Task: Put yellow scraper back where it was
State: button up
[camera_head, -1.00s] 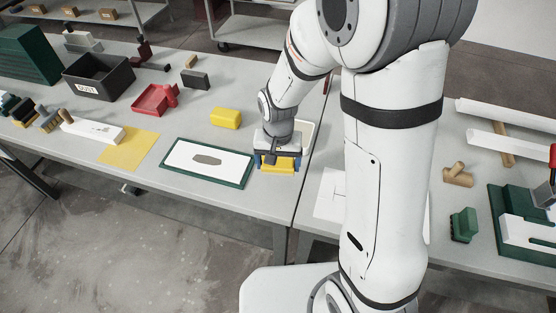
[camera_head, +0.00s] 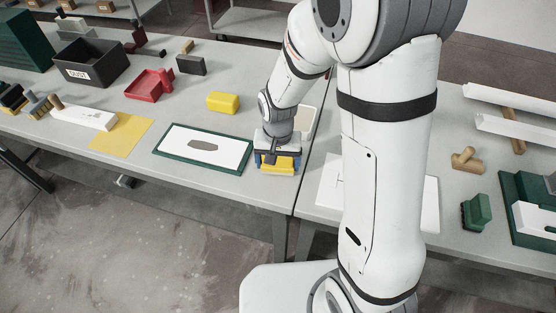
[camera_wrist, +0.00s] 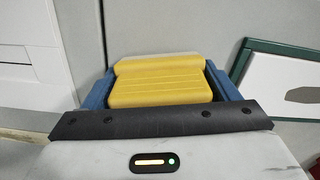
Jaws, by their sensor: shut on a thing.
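The yellow scraper (camera_wrist: 160,82) is between the blue fingers of my gripper (camera_wrist: 158,92) in the wrist view. A pale strip shows along its far edge. In the head view the scraper (camera_head: 281,164) shows under my gripper (camera_head: 278,162), near the front edge of the table. My gripper is shut on it, just right of the green-framed board (camera_head: 247,166). I cannot tell whether the scraper touches the table. A pale tray (camera_head: 308,122) lies just behind my gripper, partly hidden by my arm.
A yellow block (camera_head: 223,101), a red tray (camera_head: 150,84) and a black bin (camera_head: 88,62) stand farther back on the left. A yellow sheet (camera_head: 122,132) lies left of the board. A gap separates this table from the right one, which holds a green block (camera_head: 477,212).

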jog(key=shift+f+b, duration=0.3)
jog(key=shift+f, duration=0.05)
jog(key=o, duration=1)
jog(key=shift+c, duration=0.2)
jog(key=shift+r, duration=0.15)
notch_tip(320, 180, up, 8)
jog(key=shift+f, duration=0.15)
jog(key=s+d+r+n+t, duration=0.1)
jog(key=s+d+r+t, duration=0.2)
jog(key=s+d+r, duration=0.8)
jog(key=shift+s+d+n, duration=0.4)
jog(key=shift+s+d, duration=0.05)
jog(key=shift+s, duration=0.25)
